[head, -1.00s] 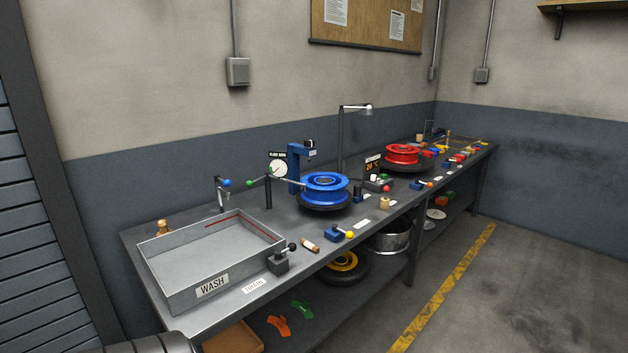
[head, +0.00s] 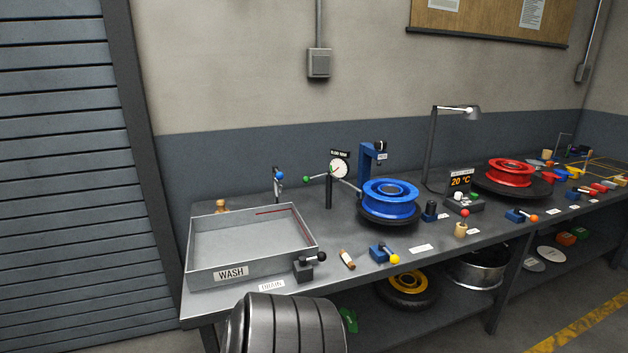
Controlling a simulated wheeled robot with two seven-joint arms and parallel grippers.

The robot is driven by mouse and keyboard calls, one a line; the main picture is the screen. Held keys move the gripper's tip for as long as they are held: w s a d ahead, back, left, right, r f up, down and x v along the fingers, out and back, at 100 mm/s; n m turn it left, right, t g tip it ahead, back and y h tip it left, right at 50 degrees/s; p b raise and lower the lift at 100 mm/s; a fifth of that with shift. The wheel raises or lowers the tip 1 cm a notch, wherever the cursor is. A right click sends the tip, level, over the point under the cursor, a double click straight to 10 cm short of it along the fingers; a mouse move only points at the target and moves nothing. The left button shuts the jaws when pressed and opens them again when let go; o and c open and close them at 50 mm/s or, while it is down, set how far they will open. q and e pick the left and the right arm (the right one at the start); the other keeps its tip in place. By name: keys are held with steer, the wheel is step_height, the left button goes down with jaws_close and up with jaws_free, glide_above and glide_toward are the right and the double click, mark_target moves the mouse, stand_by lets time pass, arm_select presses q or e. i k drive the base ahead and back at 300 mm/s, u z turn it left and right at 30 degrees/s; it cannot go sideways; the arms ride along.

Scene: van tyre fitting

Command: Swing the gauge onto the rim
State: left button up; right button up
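A dial gauge (head: 340,168) with a white round face stands on a dark post (head: 329,190) at the back of the bench. A thin arm with a green knob (head: 307,179) reaches out to its left, and another thin arm reaches right toward the blue rim. The blue rim (head: 390,197) sits on a dark round base, right of the gauge. I cannot tell whether the right-hand arm touches the rim. A red rim (head: 510,172) sits farther right on another dark base. Neither of my grippers is in view.
A grey wash tray (head: 251,274) stands at the bench's left, with a drain lever (head: 305,268) at its front right corner. A blue block with a yellow knob (head: 382,253) and a brush (head: 346,259) lie near the front edge. A lamp (head: 434,150) stands behind the rims.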

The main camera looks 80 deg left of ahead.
mark_target(339, 167)
steer(key=u, duration=0.5)
steer(key=i, duration=0.8)
steer(key=u, duration=0.85)
